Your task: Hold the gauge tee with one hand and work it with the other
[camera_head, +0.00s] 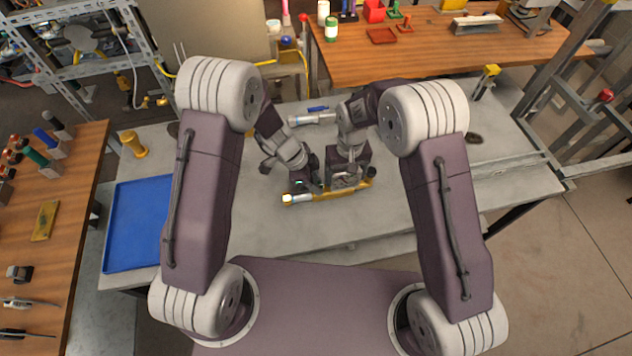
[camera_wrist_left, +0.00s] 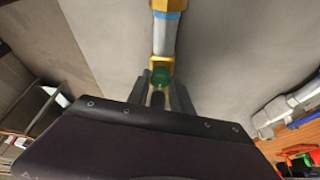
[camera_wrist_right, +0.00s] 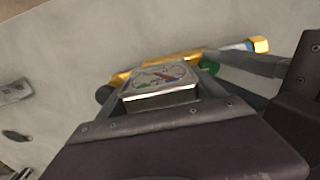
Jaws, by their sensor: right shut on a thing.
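The gauge tee (camera_head: 322,195) is a yellow pipe with a pale section near its left end, lying across the middle of the grey table. In the right wrist view its yellow pipe (camera_wrist_right: 190,57) runs behind a square gauge face (camera_wrist_right: 163,78). My right gripper (camera_head: 347,180) is shut on the gauge; its fingers flank the gauge housing. My left gripper (camera_head: 308,187) is at the left part of the tee. In the left wrist view its fingers stand apart on both sides of a green knob (camera_wrist_left: 160,76); contact cannot be told.
A blue tray (camera_head: 138,228) lies at the table's left, with a yellow fitting (camera_head: 133,144) behind it. A white cylindrical part (camera_head: 312,118) and a blue piece (camera_head: 318,108) lie behind the grippers. A dark oval piece (camera_head: 474,138) lies right. The table's front edge is close to the tee.

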